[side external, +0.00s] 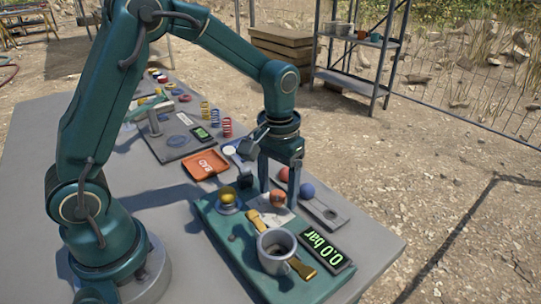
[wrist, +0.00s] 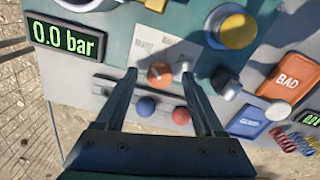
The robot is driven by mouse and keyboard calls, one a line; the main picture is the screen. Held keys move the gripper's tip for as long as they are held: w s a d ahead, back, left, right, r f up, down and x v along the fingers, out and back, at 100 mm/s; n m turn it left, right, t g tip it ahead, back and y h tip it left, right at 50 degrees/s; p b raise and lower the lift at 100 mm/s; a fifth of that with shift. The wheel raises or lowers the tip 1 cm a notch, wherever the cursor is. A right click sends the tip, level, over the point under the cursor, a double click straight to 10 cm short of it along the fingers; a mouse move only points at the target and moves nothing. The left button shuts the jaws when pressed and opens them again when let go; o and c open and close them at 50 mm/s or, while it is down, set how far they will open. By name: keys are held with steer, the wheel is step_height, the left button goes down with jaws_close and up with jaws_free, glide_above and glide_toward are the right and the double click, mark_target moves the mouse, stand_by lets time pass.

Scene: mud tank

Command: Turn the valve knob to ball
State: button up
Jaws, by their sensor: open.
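The orange valve knob (side external: 277,197) sits on the green panel (side external: 218,232), beside a white card (side external: 268,214) whose marks are too small to read. In the wrist view the knob (wrist: 160,74) shows a pale mark on its face; I cannot tell which position it points at. My gripper (side external: 279,196) points down over the knob with its fingers apart. In the wrist view the fingertips of my gripper (wrist: 159,75) stand on either side of the knob, with gaps visible. I cannot tell their exact height against it.
A display reading 0.0 bar (side external: 327,250) and a grey cup (side external: 276,250) are near the front. A yellow button (wrist: 237,30) is beside the card. A blue ball (wrist: 146,106) and a red ball (wrist: 181,115) lie close to the fingers. An orange BAD tray (side external: 205,165) lies behind.

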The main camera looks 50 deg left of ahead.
steer(key=shift+c, duration=0.3)
jaws_close()
steer(key=shift+m, duration=0.4)
steer(key=m, duration=0.4)
steer(key=shift+m, duration=2.5)
